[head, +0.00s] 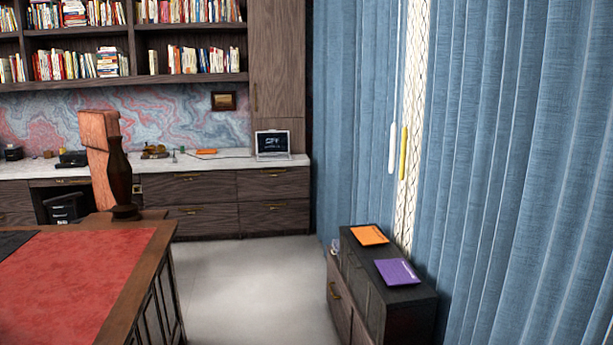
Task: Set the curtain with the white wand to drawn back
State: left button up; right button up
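A blue curtain with the white wand (355,110) hangs on the left of the window. Its white wand (393,148) hangs upright at its right edge. A second blue curtain (520,150) hangs on the right, with a yellow wand (404,153) upright at its left edge. Both curtains are spread wide in folds. A narrow strip of pale patterned surface (412,90) shows between them. Neither of my grippers is in view.
A low dark cabinet (408,299) stands in front of the curtains, with an orange book (369,235) and a purple book (397,272) on top. A red-topped desk (75,280) is at lower left, with a chair (100,165) behind it. Grey floor (235,280) lies clear between desk and cabinet.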

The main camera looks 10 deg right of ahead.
aim_at(360, 47)
jog(key=i+u, duration=0.15)
jog(key=i, duration=1.95)
jog(key=i+z, duration=0.25)
jog(key=i, duration=0.2)
jog(key=i+j+z, duration=0.25)
jog(key=i, duration=0.25)
jog(key=i+j+z, duration=0.3)
jog(key=i, duration=0.15)
jog(key=i+j+z, duration=1.1)
jog(key=j, duration=0.4)
